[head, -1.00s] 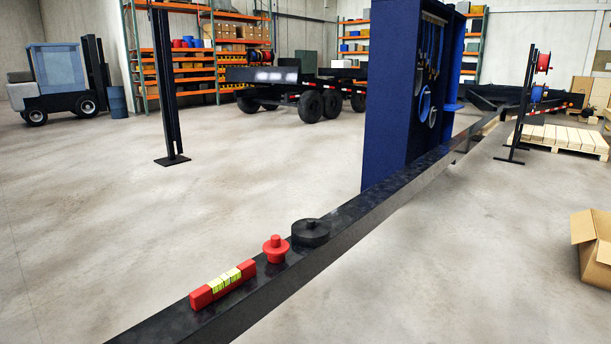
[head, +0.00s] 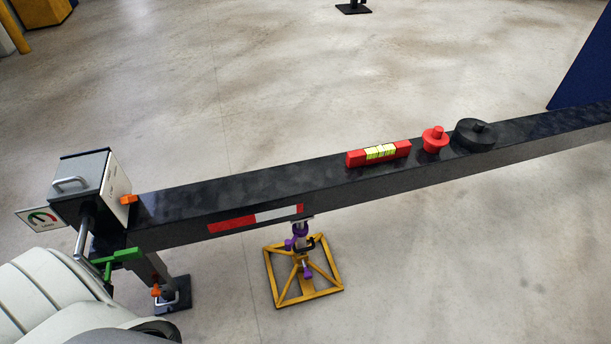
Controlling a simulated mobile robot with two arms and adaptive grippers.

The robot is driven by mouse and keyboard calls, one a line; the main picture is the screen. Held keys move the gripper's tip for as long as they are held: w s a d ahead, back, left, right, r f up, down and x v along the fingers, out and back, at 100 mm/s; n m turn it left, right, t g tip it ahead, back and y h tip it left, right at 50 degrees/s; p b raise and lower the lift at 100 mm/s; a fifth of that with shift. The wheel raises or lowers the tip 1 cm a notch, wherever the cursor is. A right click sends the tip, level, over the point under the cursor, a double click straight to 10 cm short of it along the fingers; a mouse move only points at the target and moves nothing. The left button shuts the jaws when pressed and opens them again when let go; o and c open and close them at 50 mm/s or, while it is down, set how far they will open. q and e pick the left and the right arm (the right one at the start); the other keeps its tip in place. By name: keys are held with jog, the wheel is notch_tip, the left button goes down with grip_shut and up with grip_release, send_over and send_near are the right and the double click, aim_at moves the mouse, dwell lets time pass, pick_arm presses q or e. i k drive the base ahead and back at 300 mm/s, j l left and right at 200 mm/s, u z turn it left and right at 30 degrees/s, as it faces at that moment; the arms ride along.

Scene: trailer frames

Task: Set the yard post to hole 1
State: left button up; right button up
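A yellow square-based stand (head: 273,284) with purple parts on its upright stands on the floor below the black frame beam (head: 250,185). It looks like the yard post, but I cannot be sure. Its top is close under the beam, and I cannot tell whether they touch. Its holes are too small to make out or number. A dark leg with a black foot plate (head: 183,304), an orange pin (head: 156,291) and a metal loop stands further left, under the beam's end. Neither of my grippers is in view.
On the beam lie a red level (head: 360,158), a red knobbed plug (head: 434,141) and a black round cap (head: 475,137). A grey box with a handle (head: 72,184), a gauge plate (head: 38,217) and a green lever (head: 122,255) are at its left end.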

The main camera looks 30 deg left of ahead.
aim_at(303, 253)
jog(key=u, duration=0.85)
